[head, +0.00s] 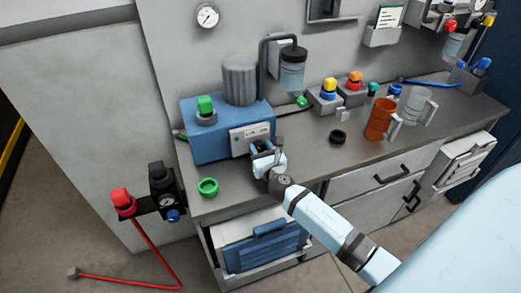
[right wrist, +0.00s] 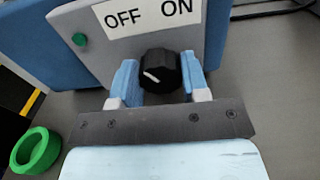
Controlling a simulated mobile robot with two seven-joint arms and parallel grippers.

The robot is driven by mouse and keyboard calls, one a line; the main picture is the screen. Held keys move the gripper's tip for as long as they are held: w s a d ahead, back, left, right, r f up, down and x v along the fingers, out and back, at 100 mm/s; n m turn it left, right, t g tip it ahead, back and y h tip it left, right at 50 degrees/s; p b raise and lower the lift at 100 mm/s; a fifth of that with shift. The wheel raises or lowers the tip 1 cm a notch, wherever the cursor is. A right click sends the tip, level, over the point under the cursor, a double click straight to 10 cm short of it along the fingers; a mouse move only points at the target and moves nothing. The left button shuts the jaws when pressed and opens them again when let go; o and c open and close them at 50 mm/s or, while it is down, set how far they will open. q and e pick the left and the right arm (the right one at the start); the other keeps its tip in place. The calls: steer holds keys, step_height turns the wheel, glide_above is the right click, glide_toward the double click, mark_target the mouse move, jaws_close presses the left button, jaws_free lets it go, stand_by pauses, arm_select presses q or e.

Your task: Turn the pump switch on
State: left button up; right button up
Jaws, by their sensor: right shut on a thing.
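The pump is a blue box (head: 212,146) at the left end of the bench, with a grey front panel. The panel's label (right wrist: 150,14) reads OFF on the left and ON on the right; it also shows small in the head view (head: 256,131). Below it is the pump switch, a round black knob (right wrist: 160,72). Its white mark slants up to the left, toward the OFF side. My right gripper (right wrist: 160,82) is shut on the knob, one blue finger on each side; it also shows at the panel in the head view (head: 264,158). My left gripper is out of view.
A green ring (head: 208,187) lies left of my right gripper near the bench edge. A black ring (head: 338,137) and an orange mug (head: 380,118) stand to the right. Below, a drawer with a blue item (head: 264,248) stands open.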

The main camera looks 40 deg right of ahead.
steer(key=m+b, duration=0.1)
steer(key=m, duration=0.2)
steer(key=shift+f+m, duration=0.1)
steer(key=shift+m, duration=0.3)
steer(key=m+b, duration=0.1)
steer(key=m, duration=0.3)
steer(key=shift+m, duration=0.3)
steer(key=m, duration=0.3)
steer(key=shift+m+b, duration=0.3)
steer(key=shift+b, duration=0.1)
steer(key=m, duration=0.2)
steer(key=shift+m, duration=0.8)
steer(key=o, duration=0.9)
steer(key=shift+s, duration=0.15)
